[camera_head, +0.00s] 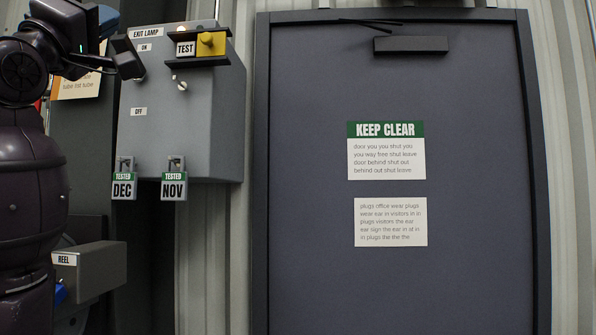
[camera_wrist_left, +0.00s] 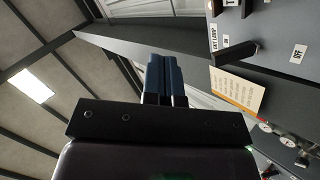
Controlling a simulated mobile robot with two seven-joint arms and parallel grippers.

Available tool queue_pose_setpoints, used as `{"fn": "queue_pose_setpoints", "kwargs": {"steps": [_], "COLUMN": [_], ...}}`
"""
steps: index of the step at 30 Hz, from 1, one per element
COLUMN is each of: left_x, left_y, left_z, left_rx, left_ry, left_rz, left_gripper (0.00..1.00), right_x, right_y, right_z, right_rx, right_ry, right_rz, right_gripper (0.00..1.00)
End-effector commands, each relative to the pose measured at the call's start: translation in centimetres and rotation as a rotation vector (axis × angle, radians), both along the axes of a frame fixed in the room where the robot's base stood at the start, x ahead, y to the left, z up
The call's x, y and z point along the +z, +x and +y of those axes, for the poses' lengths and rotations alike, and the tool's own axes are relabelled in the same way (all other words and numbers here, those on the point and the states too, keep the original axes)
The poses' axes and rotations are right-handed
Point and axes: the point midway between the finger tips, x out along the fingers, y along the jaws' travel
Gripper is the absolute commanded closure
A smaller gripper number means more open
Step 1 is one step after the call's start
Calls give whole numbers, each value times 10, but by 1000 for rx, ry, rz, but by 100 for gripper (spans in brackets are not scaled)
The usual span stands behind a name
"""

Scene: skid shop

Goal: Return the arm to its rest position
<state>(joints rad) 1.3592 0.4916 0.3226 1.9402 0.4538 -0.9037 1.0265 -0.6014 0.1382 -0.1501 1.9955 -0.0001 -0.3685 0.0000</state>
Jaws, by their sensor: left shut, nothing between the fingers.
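My left arm (camera_head: 28,170) comes in along the left edge of the head view, raised and bent. My left gripper (camera_head: 98,63) is beside the left side of the grey exit lamp box (camera_head: 190,130), close to a black lever handle (camera_head: 127,57) by the ON label. Whether they touch is unclear in the head view. In the left wrist view the gripper fingers (camera_wrist_left: 165,62) are together and empty, and the lever handle (camera_wrist_left: 236,53) stands apart to their right. My right gripper is not in view.
A yellow cover (camera_head: 211,43) by the TEST label and a small knob (camera_head: 181,86) stick out from the box. Padlocks with DEC (camera_head: 124,188) and NOV (camera_head: 174,188) tags hang below. A REEL box (camera_head: 90,270) is at lower left. A closed grey door (camera_head: 390,290) fills the right.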

Motion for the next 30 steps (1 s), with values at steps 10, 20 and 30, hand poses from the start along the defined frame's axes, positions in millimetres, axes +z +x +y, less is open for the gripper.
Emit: {"fn": "queue_pose_setpoints", "kwargs": {"steps": [10, 20, 30], "left_x": [-163, -345, -538], "left_y": [108, 154, 142], "left_z": [-16, -20, -20], "left_rx": [498, 712, 755], "left_ry": [417, 743, 1002], "left_rz": [19, 125, 287], "left_gripper": [100, 100, 100], "right_x": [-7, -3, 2], "right_y": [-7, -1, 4], "right_z": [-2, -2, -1], "right_rx": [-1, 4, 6], "right_ry": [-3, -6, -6], "right_rz": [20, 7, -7], "right_gripper": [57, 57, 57]}}
